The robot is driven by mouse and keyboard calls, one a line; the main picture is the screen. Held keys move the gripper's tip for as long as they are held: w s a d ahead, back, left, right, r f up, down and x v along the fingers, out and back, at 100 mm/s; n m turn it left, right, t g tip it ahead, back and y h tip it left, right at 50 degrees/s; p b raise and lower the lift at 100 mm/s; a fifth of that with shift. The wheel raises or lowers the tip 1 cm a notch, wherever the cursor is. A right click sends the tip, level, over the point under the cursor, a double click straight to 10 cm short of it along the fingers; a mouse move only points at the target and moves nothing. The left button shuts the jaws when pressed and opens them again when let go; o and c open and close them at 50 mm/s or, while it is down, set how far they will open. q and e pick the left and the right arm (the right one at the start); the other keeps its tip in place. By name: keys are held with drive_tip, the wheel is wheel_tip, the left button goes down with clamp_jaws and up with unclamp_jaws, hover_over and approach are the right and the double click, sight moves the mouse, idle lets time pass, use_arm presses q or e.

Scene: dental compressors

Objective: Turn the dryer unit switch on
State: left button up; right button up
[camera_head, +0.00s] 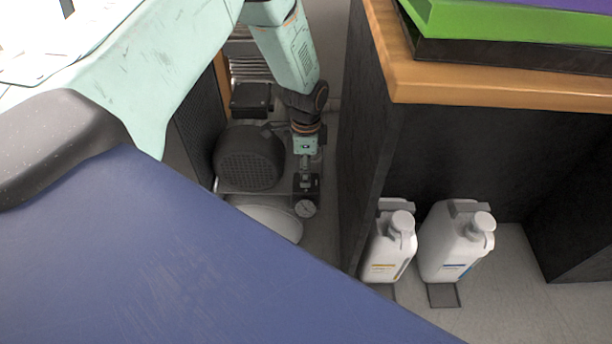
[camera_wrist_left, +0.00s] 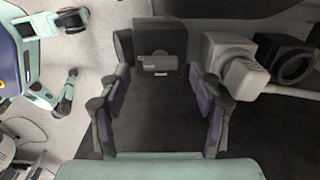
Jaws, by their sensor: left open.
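My left gripper (camera_wrist_left: 160,92) is open in the left wrist view, its two padded fingers apart with nothing held. A dark box (camera_wrist_left: 157,45) with a small grey plate (camera_wrist_left: 155,66) on its face lies ahead, in line with the gap between the fingers. It may be the switch housing; I cannot tell the switch position. The fingers are hard to make out there. My right gripper is not in view.
A dark cabinet with a wooden top (camera_head: 480,95) stands close to the right of my left arm. In the left wrist view, a grey fitting (camera_wrist_left: 240,68) and a black ring (camera_wrist_left: 296,66) lie right of the box.

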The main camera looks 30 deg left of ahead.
use_arm(q)
drive_tip(key=shift+f+b, duration=0.35)
drive_tip(key=shift+f, duration=0.8)
drive_tip(key=shift+r, duration=0.1)
drive_tip(key=c, duration=1.1)
